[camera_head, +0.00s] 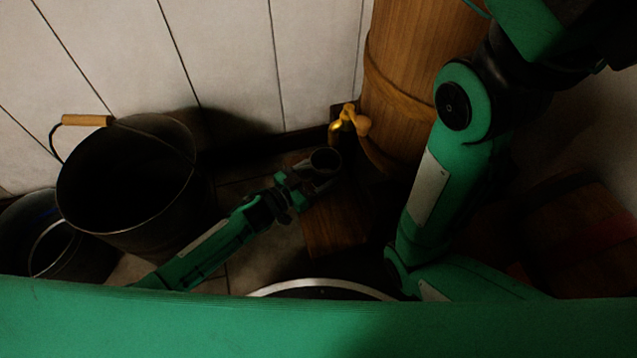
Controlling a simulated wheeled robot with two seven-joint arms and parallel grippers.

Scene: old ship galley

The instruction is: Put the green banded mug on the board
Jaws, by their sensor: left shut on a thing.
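My left gripper (312,178) is shut on a small dark mug (325,159), which shows its round open rim near the middle of the view. The mug looks upright or nearly so; its green bands cannot be made out in this dim light. A brown wooden surface (335,225), which looks like the board, lies below and just right of the gripper. The mug appears above its far part, in front of the barrel's tap; whether they touch cannot be told. My right arm stands at the right, and its gripper is out of view.
A wooden barrel (412,75) with a brass tap (346,122) stands behind the mug. A large dark bucket (125,190) with a wooden handle grip is at left, beside another dark vessel (40,245). A reddish-brown box-like shape (585,235) is dim at right.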

